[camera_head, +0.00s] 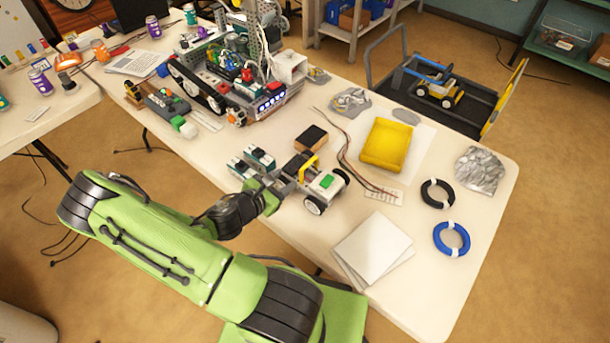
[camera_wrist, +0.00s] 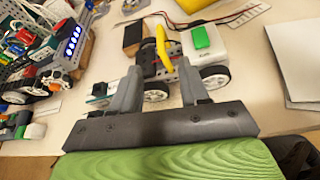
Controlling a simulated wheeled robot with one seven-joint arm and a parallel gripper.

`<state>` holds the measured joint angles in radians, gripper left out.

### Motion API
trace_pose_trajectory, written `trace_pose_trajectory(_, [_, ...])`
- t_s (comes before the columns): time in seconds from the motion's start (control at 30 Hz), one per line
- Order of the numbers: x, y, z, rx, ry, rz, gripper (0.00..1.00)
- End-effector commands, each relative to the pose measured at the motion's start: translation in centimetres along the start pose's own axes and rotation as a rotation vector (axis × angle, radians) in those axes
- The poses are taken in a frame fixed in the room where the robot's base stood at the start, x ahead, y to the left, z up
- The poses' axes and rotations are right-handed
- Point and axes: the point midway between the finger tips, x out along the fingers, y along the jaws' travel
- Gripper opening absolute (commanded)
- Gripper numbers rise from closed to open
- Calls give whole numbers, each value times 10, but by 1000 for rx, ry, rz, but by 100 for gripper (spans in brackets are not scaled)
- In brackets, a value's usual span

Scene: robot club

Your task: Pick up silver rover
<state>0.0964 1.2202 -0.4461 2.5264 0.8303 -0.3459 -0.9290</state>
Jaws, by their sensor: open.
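A small rover (camera_head: 324,184) with a silver-white body, white-hubbed wheels, a yellow arched handle and a green block stands upright on the white table (camera_head: 470,240). My gripper (camera_head: 279,186) is low at the rover's near left side. In the wrist view my gripper (camera_wrist: 160,88) has its two grey fingers apart, pointing at the rover (camera_wrist: 205,48). The rover's body and handle lie just beyond the fingertips. Nothing is held between the fingers. I cannot tell whether a fingertip touches the rover. My fingers hide part of its near side.
Teal-and-white motors (camera_head: 259,158) sit close left of the rover, with a black-and-tan block (camera_head: 311,139) behind. A large tracked robot (camera_head: 235,80) stands further back. Wires, a yellow tray (camera_head: 388,143) and white sheets (camera_head: 373,248) lie to the right. Another small rover (camera_head: 439,91) is in a floor cart.

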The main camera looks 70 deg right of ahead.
Motion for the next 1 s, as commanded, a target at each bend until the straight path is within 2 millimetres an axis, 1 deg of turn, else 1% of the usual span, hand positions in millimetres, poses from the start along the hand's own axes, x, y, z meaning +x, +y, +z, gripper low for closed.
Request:
trace_pose_trajectory(0.03, [16,-3,-2,5,-4,-7,45])
trace_pose_trajectory(0.2, [58,-2,-1,8,-2,-6,45])
trace_pose_trajectory(0.3, [77,-2,-1,6,-1,-4,45])
trace_pose_trajectory(0.47, [95,-1,-1,7,0,-3,45])
trace_pose_trajectory(0.63, [128,-1,0,8,-1,-4,45])
trace_pose_trajectory(0.73, [138,0,0,6,0,-2,45])
trace_pose_trajectory(0.93, [138,0,0,4,1,-1,45])
trace_pose_trajectory(0.97, [138,0,0,4,1,-1,42])
trace_pose_trajectory(1.0, [138,0,0,4,1,-1,36])
